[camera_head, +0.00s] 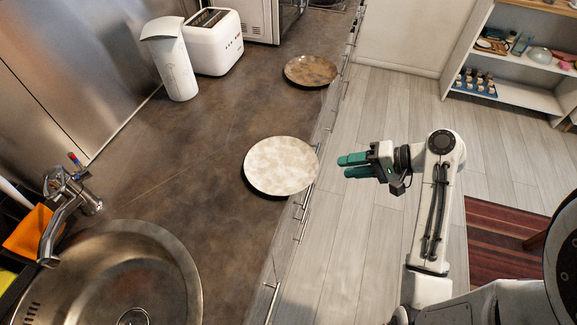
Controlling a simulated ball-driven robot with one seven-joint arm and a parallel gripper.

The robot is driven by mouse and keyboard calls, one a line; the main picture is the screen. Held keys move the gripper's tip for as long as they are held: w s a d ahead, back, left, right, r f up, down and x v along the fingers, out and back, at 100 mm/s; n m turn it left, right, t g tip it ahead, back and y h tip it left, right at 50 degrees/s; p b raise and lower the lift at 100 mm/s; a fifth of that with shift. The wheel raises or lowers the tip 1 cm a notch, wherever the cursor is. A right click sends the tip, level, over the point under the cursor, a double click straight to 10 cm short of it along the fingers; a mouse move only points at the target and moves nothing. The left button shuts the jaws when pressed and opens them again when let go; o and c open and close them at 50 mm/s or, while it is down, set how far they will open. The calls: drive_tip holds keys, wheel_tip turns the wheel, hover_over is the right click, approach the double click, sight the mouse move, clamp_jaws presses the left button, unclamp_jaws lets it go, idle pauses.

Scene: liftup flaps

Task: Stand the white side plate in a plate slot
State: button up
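The white side plate (281,165) lies flat on the brown counter, close to its right edge, with a mottled off-white surface. My gripper (341,165) has green fingers pointing left. In the picture it sits just right of the plate, apart from it, out by the counter's edge above the floor. The two fingers show one above the other, with a thin gap between them and nothing held. No plate slot can be made out in this view.
A brown plate (311,71) lies farther back on the counter (190,150). A white toaster (214,42) and a white canister (170,60) stand at the back left. A sink (120,280) and faucet (65,200) are at the lower left. An open shelf (510,85) stands upper right.

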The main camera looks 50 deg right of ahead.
sight(315, 168)
drive_tip(key=shift+d+p+x, duration=0.15)
drive_tip(key=shift+p+x, duration=0.15)
drive_tip(key=shift+x, duration=2)
drive_tip(key=shift+d+p+x, duration=0.15)
drive_tip(key=shift+p+x, duration=0.15)
drive_tip(key=shift+x, duration=2)
drive_tip(key=shift+w, duration=0.1)
drive_tip(key=shift+c, duration=0.4)
drive_tip(key=shift+r, duration=0.1)
clamp_jaws()
